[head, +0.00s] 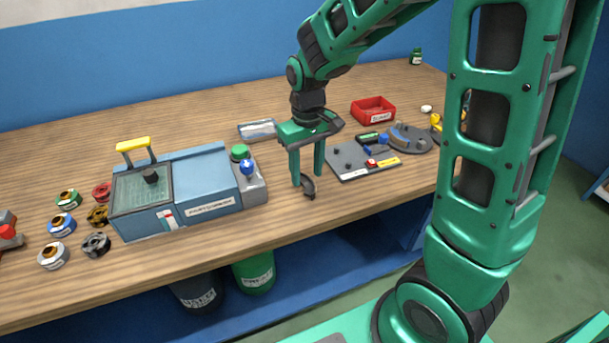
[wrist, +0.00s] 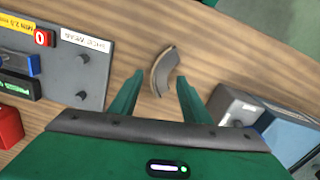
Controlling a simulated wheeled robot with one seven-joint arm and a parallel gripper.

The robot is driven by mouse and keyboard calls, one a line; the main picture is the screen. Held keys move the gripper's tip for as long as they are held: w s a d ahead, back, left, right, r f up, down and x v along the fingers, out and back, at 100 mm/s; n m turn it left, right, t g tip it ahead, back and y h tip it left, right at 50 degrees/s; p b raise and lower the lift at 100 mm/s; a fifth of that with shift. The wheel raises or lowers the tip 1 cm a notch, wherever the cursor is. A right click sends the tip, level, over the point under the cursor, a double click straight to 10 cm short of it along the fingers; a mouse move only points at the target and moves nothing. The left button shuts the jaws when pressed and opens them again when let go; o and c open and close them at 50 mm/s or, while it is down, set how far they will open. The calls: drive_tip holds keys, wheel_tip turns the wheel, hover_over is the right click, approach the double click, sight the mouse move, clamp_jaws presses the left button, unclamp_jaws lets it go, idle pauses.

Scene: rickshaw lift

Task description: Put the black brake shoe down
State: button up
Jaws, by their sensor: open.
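The black brake shoe (head: 308,187) is a dark curved piece on the wooden bench top, near its front edge. In the wrist view my gripper (wrist: 158,88) has clear space between the fingers, and neither finger visibly touches the shoe.
A grey gauge board (head: 350,172) lies to the right, with a red bin (head: 373,109) behind it. A blue parts-wash machine (head: 205,180) stands to the left, with several small round parts beyond it. Bare wood surrounds the shoe.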

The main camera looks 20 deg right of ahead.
sight(307, 179)
wheel_tip(307, 179, up, 10)
drive_tip(key=s+d+f+m, duration=0.1)
drive_tip(key=s+d+m, duration=0.3)
drive_tip(key=s+d, duration=0.4)
drive_tip(key=s+d+f+m, duration=0.1)
drive_tip(key=s+d+m, duration=0.3)
drive_tip(key=s, duration=1.2)
drive_tip(key=d, duration=0.4)
drive_tip(key=shift+d, duration=0.4)
drive_tip(key=shift+s, duration=0.1)
drive_tip(key=shift+w+f, duration=0.3)
drive_tip(key=shift+w, duration=0.3)
drive_tip(key=shift+c, duration=0.3)
